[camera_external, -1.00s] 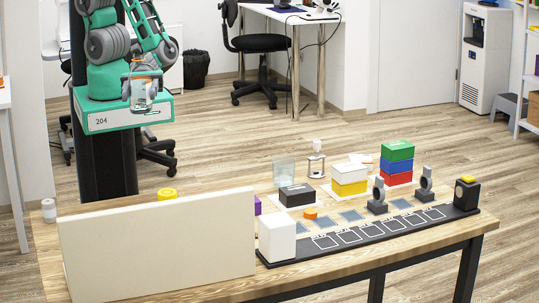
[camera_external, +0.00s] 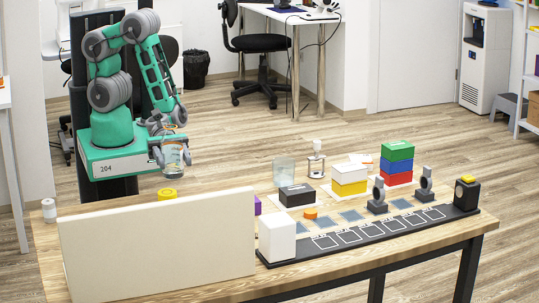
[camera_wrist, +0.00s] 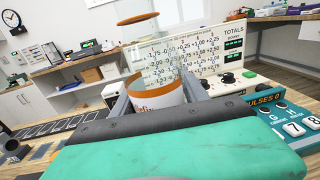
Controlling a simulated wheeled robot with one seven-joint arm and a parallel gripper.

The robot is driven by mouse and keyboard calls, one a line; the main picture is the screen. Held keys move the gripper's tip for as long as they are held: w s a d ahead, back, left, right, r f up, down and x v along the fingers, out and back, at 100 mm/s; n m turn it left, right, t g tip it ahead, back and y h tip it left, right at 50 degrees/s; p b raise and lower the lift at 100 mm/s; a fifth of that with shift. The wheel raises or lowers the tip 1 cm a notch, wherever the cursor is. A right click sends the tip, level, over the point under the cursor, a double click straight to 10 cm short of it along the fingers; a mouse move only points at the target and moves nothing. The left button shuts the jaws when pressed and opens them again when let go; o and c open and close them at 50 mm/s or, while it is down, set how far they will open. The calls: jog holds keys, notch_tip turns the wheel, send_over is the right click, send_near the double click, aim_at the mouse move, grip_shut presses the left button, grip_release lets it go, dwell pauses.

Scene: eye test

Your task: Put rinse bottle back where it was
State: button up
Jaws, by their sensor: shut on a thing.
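My gripper (camera_external: 171,143) is shut on a clear, see-through bottle (camera_external: 173,158) with orange bands, seemingly the rinse bottle. It hangs upright in the air in front of my arm, behind the table and its pale panel. In the wrist view the bottle (camera_wrist: 158,70) sits between the fingers, with a white and orange label and an orange ring at the top. Another small clear bottle with a white top (camera_external: 316,162) stands on the table (camera_external: 405,247). Which spot the held bottle came from cannot be told.
A tall pale panel (camera_external: 155,245) stands at the table's front left. Beside it are a yellow-lidded jar (camera_external: 167,195) and a white jar (camera_external: 49,210). A clear beaker (camera_external: 284,171), a black box (camera_external: 297,196), stacked coloured boxes (camera_external: 397,164) and a black rack (camera_external: 365,232) crowd the right.

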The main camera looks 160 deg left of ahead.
jog(key=s+a+f+n+y+b, duration=0.1)
jog(key=a+f, duration=0.1)
jog(key=s+a+f+n+y+b, duration=0.1)
jog(key=a+f+y+b, duration=0.1)
jog(key=f, duration=0.1)
jog(key=s+a+f+n+y+b, duration=0.1)
jog(key=a+f+y+b, duration=0.1)
jog(key=f, duration=0.1)
jog(key=shift+a, duration=0.35)
jog(key=s+a+r+n+g+y, duration=0.3)
jog(key=s+a+n+g+y, duration=0.2)
jog(key=s+a+n+y, duration=0.35)
jog(key=shift+m+y, duration=0.55)
jog(key=shift+m, duration=0.1)
jog(key=f+b, duration=0.1)
jog(key=f, duration=0.1)
jog(key=a+f+b, duration=0.1)
jog(key=f+b, duration=0.1)
jog(key=f, duration=0.1)
jog(key=a+f+b, duration=0.1)
jog(key=f, duration=0.2)
jog(key=shift+f+b, duration=0.2)
jog(key=shift+b, duration=0.2)
jog(key=o, duration=1.5)
jog(key=shift+d, duration=0.1)
